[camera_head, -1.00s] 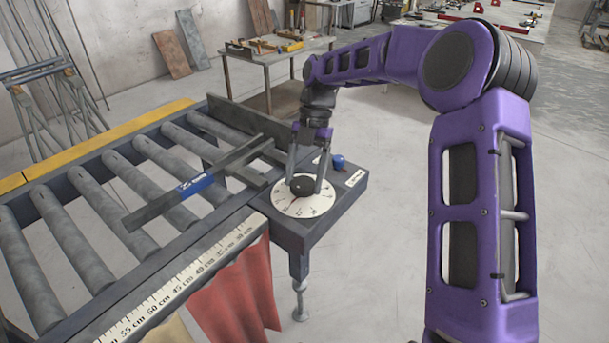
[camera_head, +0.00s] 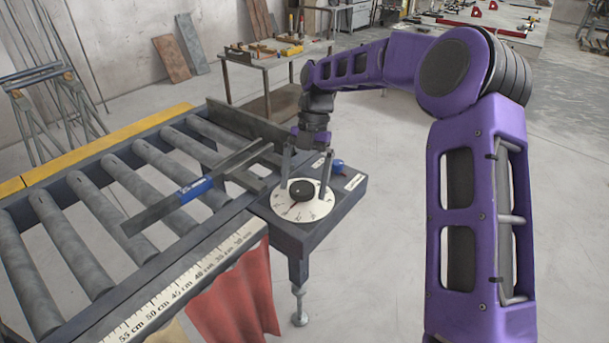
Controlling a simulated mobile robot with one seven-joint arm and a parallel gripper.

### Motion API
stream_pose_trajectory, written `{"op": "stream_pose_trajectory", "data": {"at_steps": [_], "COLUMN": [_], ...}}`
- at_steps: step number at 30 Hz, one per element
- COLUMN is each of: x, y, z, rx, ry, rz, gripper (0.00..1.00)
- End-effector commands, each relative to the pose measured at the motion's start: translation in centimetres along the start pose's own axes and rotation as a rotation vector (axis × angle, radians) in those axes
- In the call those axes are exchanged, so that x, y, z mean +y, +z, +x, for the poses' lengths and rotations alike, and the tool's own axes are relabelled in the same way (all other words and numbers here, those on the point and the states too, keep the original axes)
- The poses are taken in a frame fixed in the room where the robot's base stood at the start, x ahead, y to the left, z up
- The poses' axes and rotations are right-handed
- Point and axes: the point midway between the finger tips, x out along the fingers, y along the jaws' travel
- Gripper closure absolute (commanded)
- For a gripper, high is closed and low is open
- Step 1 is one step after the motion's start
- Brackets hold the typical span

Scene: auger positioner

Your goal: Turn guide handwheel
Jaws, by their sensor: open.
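The guide handwheel is a dark round knob (camera_head: 302,190) at the centre of a white numbered dial (camera_head: 312,211). The dial lies on a dark plate (camera_head: 291,231) at the end of the roller table. A thin red line shows on the dial. My gripper (camera_head: 304,188) is open and points down over the dial, with one finger on each side of the knob and gaps showing between. Whether the fingertips touch the dial cannot be told. The guide (camera_head: 152,213) is a dark bar with a blue label, lying across the rollers.
A blue ball-topped lever (camera_head: 338,164) stands on the plate close behind my right finger. A scale strip (camera_head: 190,284) runs along the table's front edge, with a red cloth (camera_head: 238,300) hanging below. A workbench (camera_head: 272,50) with tools stands behind. The floor at right is clear.

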Motion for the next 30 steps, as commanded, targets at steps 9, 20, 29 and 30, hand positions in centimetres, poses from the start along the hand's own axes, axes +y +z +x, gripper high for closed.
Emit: {"op": "stream_pose_trajectory", "data": {"at_steps": [9, 20, 29, 30], "x": [0.1, 0.1, 0.1, 0.1], "y": [0.1, 0.0, 0.1, 0.1], "z": [-4.4, -12.0, -15.8, -16.1], "rx": [-0.004, -0.002, -0.002, -0.002], "ry": [0.004, 0.002, 0.002, 0.002], "rz": [0.000, -0.001, -0.001, -0.001], "gripper": [0.00, 0.00, 0.00, 0.00]}}
